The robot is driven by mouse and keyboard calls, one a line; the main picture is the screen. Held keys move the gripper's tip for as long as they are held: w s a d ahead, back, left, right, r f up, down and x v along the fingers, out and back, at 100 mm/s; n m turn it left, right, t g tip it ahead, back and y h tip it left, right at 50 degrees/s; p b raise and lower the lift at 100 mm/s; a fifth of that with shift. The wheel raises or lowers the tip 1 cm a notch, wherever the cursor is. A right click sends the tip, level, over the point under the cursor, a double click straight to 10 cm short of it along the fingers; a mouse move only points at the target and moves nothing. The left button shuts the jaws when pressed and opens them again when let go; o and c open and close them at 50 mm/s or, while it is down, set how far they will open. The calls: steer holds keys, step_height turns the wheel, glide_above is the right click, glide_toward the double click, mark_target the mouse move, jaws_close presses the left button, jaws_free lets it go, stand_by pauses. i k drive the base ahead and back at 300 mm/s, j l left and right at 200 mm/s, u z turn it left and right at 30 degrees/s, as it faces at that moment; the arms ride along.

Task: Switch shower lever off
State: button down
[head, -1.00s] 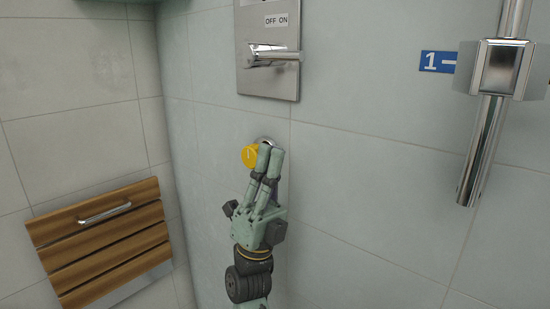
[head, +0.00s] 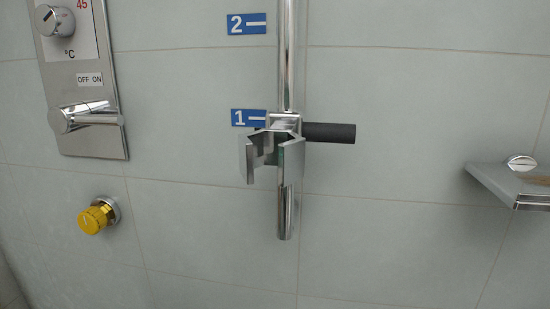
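The chrome shower lever (head: 88,118) sits on a steel wall panel (head: 112,144) at the left of the head view. Its handle points to the right, roughly level. A small label (head: 89,80) reading OFF ON is above it. My gripper is not in view.
A temperature knob (head: 54,20) is higher on the panel. A yellow knob (head: 96,217) juts from the wall below. A chrome rail (head: 286,60) carries a holder (head: 266,150) with a black handle (head: 328,132). A shelf (head: 515,185) is at right.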

mark_target(64, 119)
steer(key=k+j+u, duration=0.35)
steer(key=k+j, duration=0.35)
